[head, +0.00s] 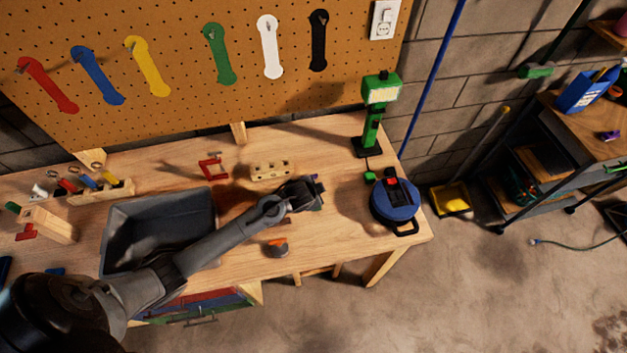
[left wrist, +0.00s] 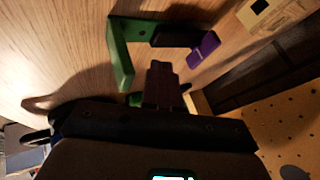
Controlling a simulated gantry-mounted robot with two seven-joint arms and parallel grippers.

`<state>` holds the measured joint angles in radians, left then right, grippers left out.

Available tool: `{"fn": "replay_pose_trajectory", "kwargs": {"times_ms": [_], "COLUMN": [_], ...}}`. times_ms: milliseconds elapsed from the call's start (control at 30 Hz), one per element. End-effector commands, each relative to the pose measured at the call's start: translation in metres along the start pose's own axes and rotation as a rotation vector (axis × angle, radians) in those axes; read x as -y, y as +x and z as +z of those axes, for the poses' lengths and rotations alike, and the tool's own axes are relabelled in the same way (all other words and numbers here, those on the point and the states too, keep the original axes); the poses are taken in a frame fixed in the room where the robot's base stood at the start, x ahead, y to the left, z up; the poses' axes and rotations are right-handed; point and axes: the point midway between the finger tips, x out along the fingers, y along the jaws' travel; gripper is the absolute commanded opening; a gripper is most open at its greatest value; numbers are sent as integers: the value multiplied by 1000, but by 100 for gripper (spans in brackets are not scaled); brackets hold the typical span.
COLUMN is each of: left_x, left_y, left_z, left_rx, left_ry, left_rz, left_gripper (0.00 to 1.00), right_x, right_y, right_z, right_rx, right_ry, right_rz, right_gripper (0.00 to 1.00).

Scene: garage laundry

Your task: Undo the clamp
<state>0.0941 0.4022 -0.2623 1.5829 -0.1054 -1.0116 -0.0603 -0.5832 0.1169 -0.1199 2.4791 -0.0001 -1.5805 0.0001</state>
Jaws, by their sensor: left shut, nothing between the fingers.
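A green C-shaped clamp (left wrist: 120,52) with a black part and a purple handle (left wrist: 204,48) shows on the bench in the left wrist view. In the head view my gripper mostly hides it. My left gripper (head: 318,190) is shut and empty; its closed fingers (left wrist: 162,72) are close to the green clamp, and I cannot tell whether they touch it. A red clamp (head: 212,168) stands on the bench further back. Another red piece (head: 27,232) is at the wooden block (head: 48,225) on the far left. My right gripper is not in view.
A grey bin (head: 118,222) stands under my left arm. A holed wooden block (head: 272,171) lies behind my gripper. A blue round device (head: 394,205) and a green lamp (head: 370,130) stand at right. An orange-topped grey item (head: 277,248) is near the front edge.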

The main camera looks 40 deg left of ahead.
Motion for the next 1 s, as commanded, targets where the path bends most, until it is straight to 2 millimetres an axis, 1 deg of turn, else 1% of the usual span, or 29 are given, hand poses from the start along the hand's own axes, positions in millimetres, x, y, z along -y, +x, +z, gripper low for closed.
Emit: {"fn": "replay_pose_trajectory", "kwargs": {"times_ms": [33, 67, 100, 200, 400, 567, 1000], "left_x": [0, -1, 4, 18, 31, 35, 36], "left_y": [9, 14, 16, 21, 30, 32, 32], "left_z": [0, 0, -1, -1, 0, 0, 1], "left_rx": [1, 1, 1, 0, 1, 0, 4], "left_ry": [0, 1, 0, 0, 1, 1, -6], "left_rz": [1, 1, -1, -1, -1, 0, -4], "left_gripper": [0, 0, 0, 0, 0, 0, 0], "right_x": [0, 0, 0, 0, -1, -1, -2], "right_y": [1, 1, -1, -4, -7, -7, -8], "right_z": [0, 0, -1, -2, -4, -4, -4], "right_rx": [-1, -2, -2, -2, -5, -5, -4], "right_ry": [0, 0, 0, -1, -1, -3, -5], "right_rz": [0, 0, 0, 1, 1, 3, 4], "right_gripper": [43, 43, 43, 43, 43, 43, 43]}}
